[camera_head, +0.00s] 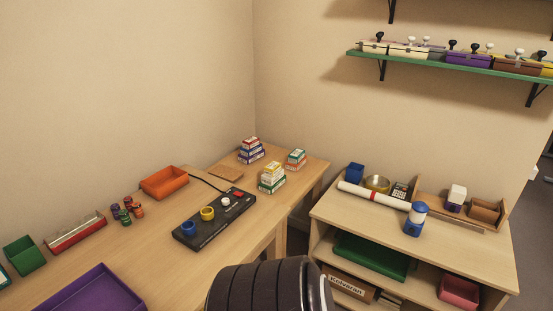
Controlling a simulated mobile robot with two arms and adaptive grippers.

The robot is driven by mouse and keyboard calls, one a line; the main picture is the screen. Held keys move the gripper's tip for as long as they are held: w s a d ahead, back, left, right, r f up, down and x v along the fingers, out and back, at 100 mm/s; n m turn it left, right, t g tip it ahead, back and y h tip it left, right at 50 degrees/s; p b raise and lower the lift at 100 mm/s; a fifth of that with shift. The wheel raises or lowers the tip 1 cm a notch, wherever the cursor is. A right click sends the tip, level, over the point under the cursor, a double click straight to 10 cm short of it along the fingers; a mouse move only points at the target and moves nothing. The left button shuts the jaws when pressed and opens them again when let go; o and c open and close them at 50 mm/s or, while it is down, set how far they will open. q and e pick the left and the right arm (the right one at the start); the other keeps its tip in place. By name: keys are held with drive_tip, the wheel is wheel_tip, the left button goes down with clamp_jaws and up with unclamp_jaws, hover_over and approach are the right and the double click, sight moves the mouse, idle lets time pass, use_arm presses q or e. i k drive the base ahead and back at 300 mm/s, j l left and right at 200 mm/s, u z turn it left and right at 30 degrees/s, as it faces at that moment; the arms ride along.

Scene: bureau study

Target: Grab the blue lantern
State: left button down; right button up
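The blue lantern (413,228) stands upright on the top of the low wooden cabinet (470,255) at the right. It has a blue cap, a pale middle and a blue base. It stands near the right end of a white roll with a red band (372,195), just in front of it. Neither of my grippers shows in the head view.
The desk at left holds a black panel (214,219), an orange tray (164,182) and a purple tray (92,295). A small wooden organiser (485,212) stands behind the lantern.

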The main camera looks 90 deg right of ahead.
sight(416, 220)
drive_tip(key=z, duration=1.65)
